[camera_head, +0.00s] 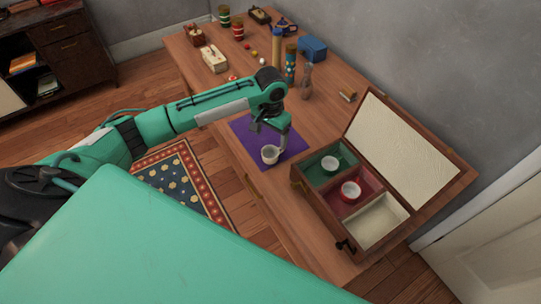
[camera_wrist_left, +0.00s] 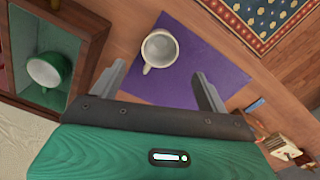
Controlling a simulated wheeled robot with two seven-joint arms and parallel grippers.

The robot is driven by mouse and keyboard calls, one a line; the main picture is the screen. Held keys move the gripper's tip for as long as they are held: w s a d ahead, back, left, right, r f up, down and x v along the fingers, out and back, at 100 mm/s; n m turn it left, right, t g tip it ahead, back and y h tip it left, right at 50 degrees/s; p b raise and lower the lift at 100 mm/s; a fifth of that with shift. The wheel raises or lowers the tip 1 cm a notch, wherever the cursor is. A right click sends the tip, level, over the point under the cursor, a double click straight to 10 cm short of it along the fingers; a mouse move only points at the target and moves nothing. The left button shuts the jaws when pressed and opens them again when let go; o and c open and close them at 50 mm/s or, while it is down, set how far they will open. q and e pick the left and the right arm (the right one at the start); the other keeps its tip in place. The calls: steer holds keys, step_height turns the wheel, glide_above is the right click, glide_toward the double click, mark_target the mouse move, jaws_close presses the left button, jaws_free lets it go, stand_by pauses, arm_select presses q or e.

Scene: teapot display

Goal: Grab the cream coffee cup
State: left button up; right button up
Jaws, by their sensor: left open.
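The cream coffee cup (camera_head: 269,156) stands upright on a purple mat (camera_head: 240,128) on the wooden table. In the left wrist view the cup (camera_wrist_left: 159,47) is seen from above, its handle pointing down toward the gripper. My left gripper (camera_head: 272,137) is open and above the mat, close to the cup. In the wrist view its two fingers (camera_wrist_left: 160,84) are spread, with the cup just beyond the tips and nothing held. I cannot tell the exact height gap. My right gripper is in neither view.
An open wooden box (camera_head: 325,213) stands right of the mat. It holds a green cup (camera_head: 331,164) and a red cup (camera_head: 350,190); its cream compartment (camera_head: 375,223) is empty. Jars, a blue box (camera_head: 313,48) and a pepper mill (camera_head: 307,83) stand farther back.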

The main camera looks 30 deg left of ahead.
mark_target(270, 154)
arm_select(q)
step_height(270, 154, down, 10)
steer(key=shift+s+p, duration=0.1)
steer(key=shift+p, duration=0.6)
steer(key=c, duration=1)
